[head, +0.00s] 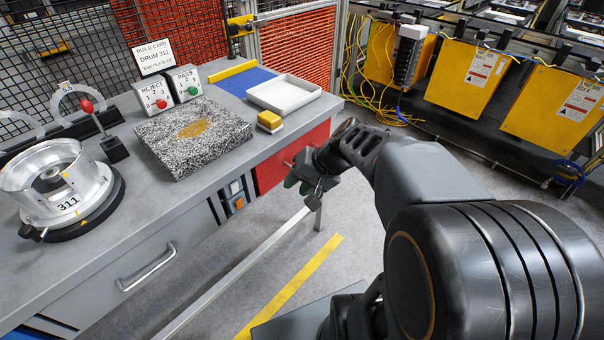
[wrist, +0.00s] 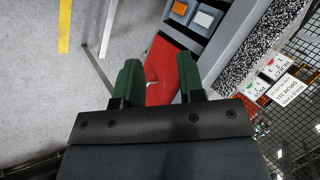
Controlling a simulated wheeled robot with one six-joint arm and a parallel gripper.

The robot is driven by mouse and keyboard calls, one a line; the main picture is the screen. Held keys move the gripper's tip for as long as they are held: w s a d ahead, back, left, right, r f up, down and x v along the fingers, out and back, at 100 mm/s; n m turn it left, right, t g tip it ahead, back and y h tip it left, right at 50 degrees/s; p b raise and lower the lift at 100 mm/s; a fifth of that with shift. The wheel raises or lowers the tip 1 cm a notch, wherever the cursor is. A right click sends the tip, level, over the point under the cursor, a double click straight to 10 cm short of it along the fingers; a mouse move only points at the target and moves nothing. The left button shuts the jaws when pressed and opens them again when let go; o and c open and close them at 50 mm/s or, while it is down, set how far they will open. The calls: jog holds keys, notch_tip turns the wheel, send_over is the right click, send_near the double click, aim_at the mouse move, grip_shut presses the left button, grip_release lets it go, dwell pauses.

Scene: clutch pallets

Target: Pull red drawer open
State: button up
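The red drawer (head: 275,173) is at the far right end of the grey bench, below its top. Its front looks flush with the bench in the head view. My gripper (head: 300,184) is in front of it, at the drawer's right part, and hides some of the front. In the wrist view the red front (wrist: 163,62) shows between the two green fingers of my gripper (wrist: 158,68). The fingers stand apart, and I see nothing clamped between them.
On the bench (head: 110,240) are a speckled stone plate (head: 195,152), a metal drum (head: 42,180), a white tray (head: 284,97) and a yellow block (head: 270,119). A grey drawer with a bar handle (head: 147,268) is nearer. The floor in front (head: 215,270) has free room beside a thin rail.

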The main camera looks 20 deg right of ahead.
jog(key=w+d+f+m+t+b, duration=0.4)
jog(key=w+d+f+t+b, duration=0.15)
jog(key=d, duration=0.35)
jog(key=w+d+f+m+t+b, duration=0.4)
jog(key=w+d+f+t+b, duration=0.15)
jog(key=d+f, duration=0.2)
jog(key=shift+g, duration=0.5)
jog(key=x, duration=0.4)
jog(key=b+x, duration=0.1)
jog(key=x, duration=0.3)
jog(key=b+x, duration=0.1)
jog(key=x, duration=0.3)
jog(key=shift+w+d+r, duration=0.2)
jog(key=shift+w+r, duration=0.15)
jog(key=shift+w, duration=0.2)
grip_shut()
